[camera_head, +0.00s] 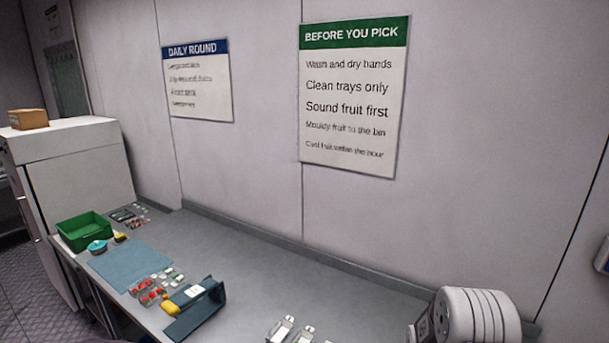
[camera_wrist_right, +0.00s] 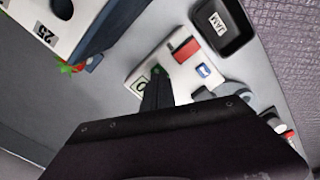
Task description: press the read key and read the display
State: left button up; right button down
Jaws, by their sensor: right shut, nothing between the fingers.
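In the right wrist view, a small white panel (camera_wrist_right: 146,61) lies on the grey surface. It bears a red patch (camera_wrist_right: 187,49), a blue patch with a white mark (camera_wrist_right: 204,71) and a pale tag with a dark ring (camera_wrist_right: 140,86). My right gripper (camera_wrist_right: 157,76) is shut and empty, its dark fingertips over the panel's near part, beside the pale tag. A small green spot shows at the tips. I cannot tell whether they touch the panel. I can make out no key lettering and no display reading. My left gripper is in neither view.
A black tray marked JAM (camera_wrist_right: 222,26) and a white piece marked 25 (camera_wrist_right: 44,32) flank the panel. A strawberry (camera_wrist_right: 68,68) lies near the white piece. In the head view, the counter holds a green crate (camera_head: 84,231), a blue mat (camera_head: 112,262) and a dark blue stand (camera_head: 205,312).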

jog(key=shift+f+b, duration=0.7)
jog(key=shift+f, duration=0.25)
notch_tip(320, 180, up, 8)
jog(key=p, duration=0.6)
jog(key=shift+p, duration=0.4)
